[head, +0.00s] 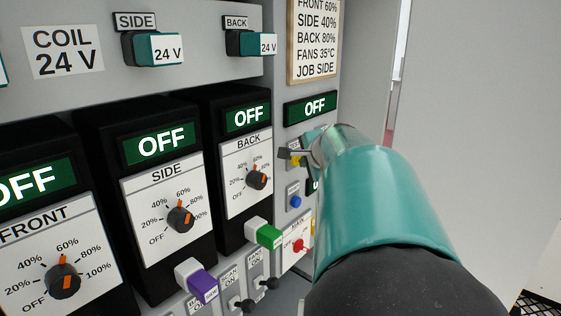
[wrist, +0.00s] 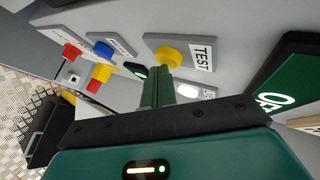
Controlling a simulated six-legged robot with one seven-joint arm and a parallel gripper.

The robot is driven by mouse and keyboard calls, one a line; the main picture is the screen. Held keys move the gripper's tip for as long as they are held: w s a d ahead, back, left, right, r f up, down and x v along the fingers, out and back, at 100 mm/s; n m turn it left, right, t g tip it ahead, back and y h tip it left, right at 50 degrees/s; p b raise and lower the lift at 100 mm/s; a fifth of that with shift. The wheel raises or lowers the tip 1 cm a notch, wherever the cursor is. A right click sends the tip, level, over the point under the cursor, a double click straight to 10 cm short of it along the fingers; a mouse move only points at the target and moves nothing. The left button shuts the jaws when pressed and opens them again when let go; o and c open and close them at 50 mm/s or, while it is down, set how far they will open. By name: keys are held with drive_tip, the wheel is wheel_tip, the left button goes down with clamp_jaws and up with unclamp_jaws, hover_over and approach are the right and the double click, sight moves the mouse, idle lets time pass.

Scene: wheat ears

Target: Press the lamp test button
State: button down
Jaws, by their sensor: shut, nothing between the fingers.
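The lamp test button is a round yellow button (wrist: 170,57) on a light grey plate in the wrist view, beside a label reading TEST (wrist: 202,54). My gripper (wrist: 158,72) is shut and empty, its green fingers reaching up to the near edge of the yellow button. I cannot tell whether the tips touch it.
A blue button (head: 295,202) and a red one (head: 298,246) sit below on the panel; they also show in the wrist view, blue (wrist: 103,49) and red (wrist: 71,50). A white lit lamp (wrist: 187,91) is close to my fingers. Dials and green OFF displays (head: 312,107) surround the spot.

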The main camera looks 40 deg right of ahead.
drive_tip(key=shift+s, duration=0.95)
drive_tip(key=shift+s+d, duration=0.15)
drive_tip(key=shift+s, duration=1.1)
drive_tip(key=shift+s+d, duration=0.15)
drive_tip(key=shift+s, duration=1.1)
